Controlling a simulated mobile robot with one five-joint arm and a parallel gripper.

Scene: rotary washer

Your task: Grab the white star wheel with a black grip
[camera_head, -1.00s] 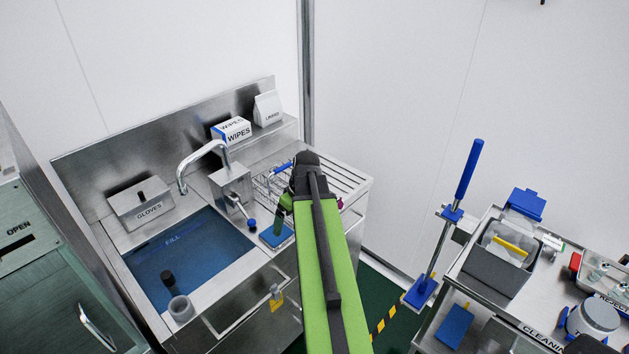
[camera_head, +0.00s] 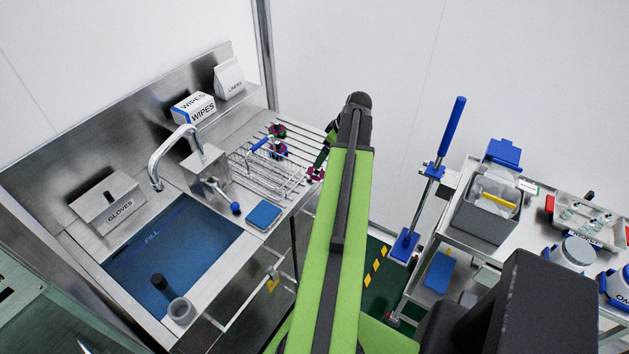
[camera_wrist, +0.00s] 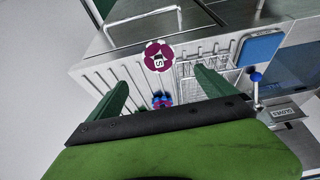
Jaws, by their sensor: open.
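A star-shaped wheel with magenta lobes, white patches and a small dark grip at its centre (camera_wrist: 158,57) lies on the ribbed steel drainboard near its edge in the wrist view. A magenta wheel (camera_head: 316,174) also shows at the drainboard's right edge in the head view, close to my gripper (camera_head: 323,156). A smaller blue and magenta wheel (camera_wrist: 161,102) shows between my fingers. I cannot make out a plainly white wheel. In the wrist view my gripper (camera_wrist: 161,88) is open and empty, above the drainboard, with the star wheel beyond its fingertips.
A wire rack (camera_head: 270,172) with a blue-handled brush (camera_head: 262,143) stands on the drainboard. Other coloured wheels (camera_head: 278,150) sit behind it. A blue sponge (camera_head: 263,215), faucet (camera_head: 172,150) and filled sink (camera_head: 170,255) are left. A cart (camera_head: 480,200) stands right.

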